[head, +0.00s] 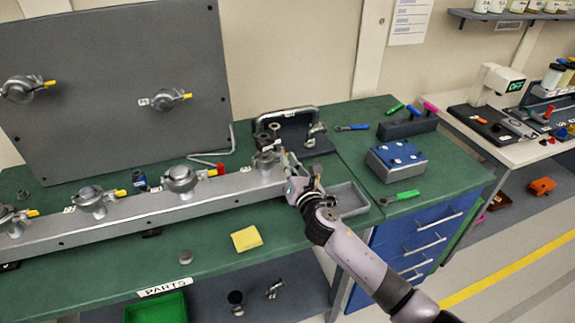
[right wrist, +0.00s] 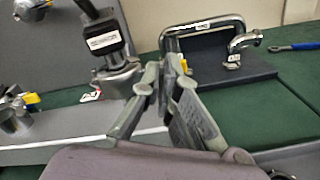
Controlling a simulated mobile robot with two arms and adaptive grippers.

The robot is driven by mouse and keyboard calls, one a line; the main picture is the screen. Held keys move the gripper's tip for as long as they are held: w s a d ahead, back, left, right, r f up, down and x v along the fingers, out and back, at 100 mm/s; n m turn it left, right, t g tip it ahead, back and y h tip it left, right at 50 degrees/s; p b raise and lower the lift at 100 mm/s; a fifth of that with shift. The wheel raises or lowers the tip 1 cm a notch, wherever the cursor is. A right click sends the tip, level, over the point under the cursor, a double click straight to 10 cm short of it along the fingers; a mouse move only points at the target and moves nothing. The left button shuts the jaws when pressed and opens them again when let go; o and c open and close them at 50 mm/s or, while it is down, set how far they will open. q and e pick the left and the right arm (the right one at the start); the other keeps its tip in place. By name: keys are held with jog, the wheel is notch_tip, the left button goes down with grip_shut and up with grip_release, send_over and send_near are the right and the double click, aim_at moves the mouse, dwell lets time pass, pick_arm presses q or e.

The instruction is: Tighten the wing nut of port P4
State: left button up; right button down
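A long grey manifold rail (head: 140,215) carries several clamped ports. The rightmost port (head: 266,162) is beside my right gripper (head: 291,172); port labels are too small to read, so I cannot confirm which is P4. In the right wrist view this port (right wrist: 118,78) shows a metal clamp under a black-topped part with a white label. My right gripper's fingers (right wrist: 166,66) are close together just right of the clamp. The wing nut is not clearly visible, and I cannot see whether anything is between the fingertips. My left gripper is not in view.
A grey panel (head: 110,85) stands behind the rail. A metal tray (head: 347,199) lies under and beside my right arm. A framed tube assembly (head: 290,115) stands behind the gripper. A yellow pad (head: 246,238) and a blue box (head: 397,160) are on the green bench.

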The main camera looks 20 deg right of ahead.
jog(key=m, duration=0.6)
jog(key=f+m+b, duration=0.1)
jog(key=m, duration=0.6)
jog(key=f+m+b, duration=0.1)
jog(key=m, duration=0.5)
jog(key=shift+d, duration=0.2)
jog(key=shift+m, duration=0.4)
jog(key=shift+f, duration=0.1)
jog(key=c, duration=2.1)
grip_release()
jog(key=shift+s, duration=0.1)
jog(key=shift+d+r, duration=0.1)
jog(key=shift+r, duration=0.1)
jog(key=s, duration=1.2)
jog(key=shift+d, duration=0.15)
